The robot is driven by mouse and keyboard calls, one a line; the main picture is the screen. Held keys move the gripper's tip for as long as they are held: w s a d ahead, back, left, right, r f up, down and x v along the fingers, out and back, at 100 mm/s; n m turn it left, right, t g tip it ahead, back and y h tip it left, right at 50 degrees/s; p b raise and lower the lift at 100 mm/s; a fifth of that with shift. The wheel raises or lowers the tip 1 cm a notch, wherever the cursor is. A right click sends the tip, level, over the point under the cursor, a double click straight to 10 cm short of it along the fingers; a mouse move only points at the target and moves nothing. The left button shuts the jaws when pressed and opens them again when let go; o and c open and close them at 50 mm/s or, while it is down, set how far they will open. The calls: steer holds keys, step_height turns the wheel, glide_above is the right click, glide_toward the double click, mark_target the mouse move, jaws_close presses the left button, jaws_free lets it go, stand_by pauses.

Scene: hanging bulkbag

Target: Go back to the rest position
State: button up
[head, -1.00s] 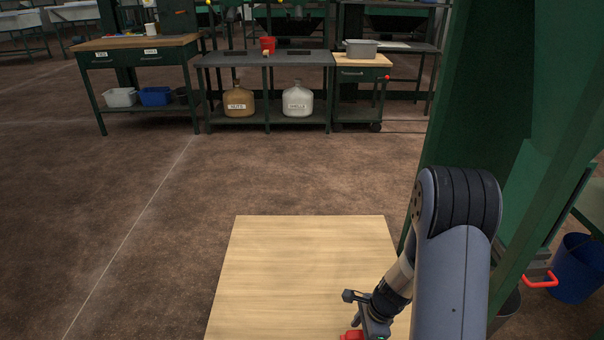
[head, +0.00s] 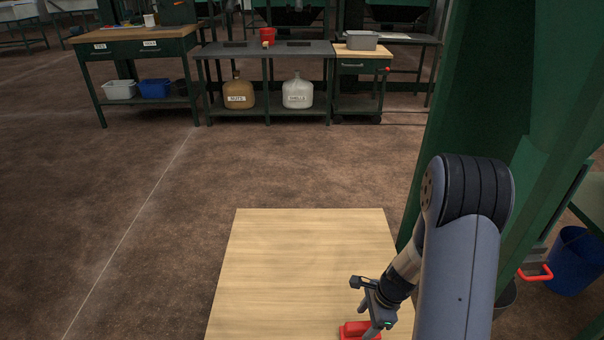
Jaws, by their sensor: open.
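My gripper (head: 366,307) is at the lower right of the head view, low over the right front part of a light wooden board (head: 290,262). Its fingers are open. A red object (head: 352,330) lies at the board's front, by the fingertips; the gripper partly covers it and the picture's bottom edge is close to it. I cannot tell whether the fingers touch it.
A green steel post (head: 475,110) stands close on the right, beside my arm. A blue bucket (head: 574,262) and a red handle (head: 535,273) are beyond it. Benches with a brown jug (head: 239,95) and a whitish jug (head: 297,93) stand at the back. The floor between is clear.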

mark_target(361, 325)
steer(key=p+v, duration=0.2)
steer(key=v, duration=0.4)
steer(key=b+x, duration=0.6)
steer(key=x, duration=0.4)
steer(key=shift+s+a+f, duration=0.1)
steer(key=shift+a+f, duration=0.1)
steer(key=shift+f, duration=0.1)
steer(key=shift+a+f, duration=0.1)
steer(key=shift+r+p, duration=0.8)
steer(key=shift+r, duration=0.4)
step_height(361, 325, up, 9)
steer(key=p, duration=0.4)
steer(key=shift+f, duration=0.2)
steer(key=s+d+r+n+g+h+p, duration=0.4)
steer(key=s+d+r+n+g+p, duration=0.5)
steer(key=n, duration=0.5)
steer(key=w+d+r+n+t+h+p, duration=0.2)
steer(key=r+n+t+h+p, duration=0.1)
steer(key=r, duration=0.3)
steer(key=w+d+r+n+t+h+p, duration=0.3)
steer(key=r+n+h+p, duration=0.1)
steer(key=r+n+h, duration=0.2)
steer(key=w+d+r+n+t+h+p, duration=0.2)
steer(key=d+r+n+t+h+p, duration=0.1)
steer(key=r, duration=0.4)
steer(key=shift+w+r+n+h+p, duration=0.25)
steer(key=shift+w+n+h+p, duration=0.15)
steer(key=shift+n+h, duration=0.6)
steer(key=shift+d, duration=0.1)
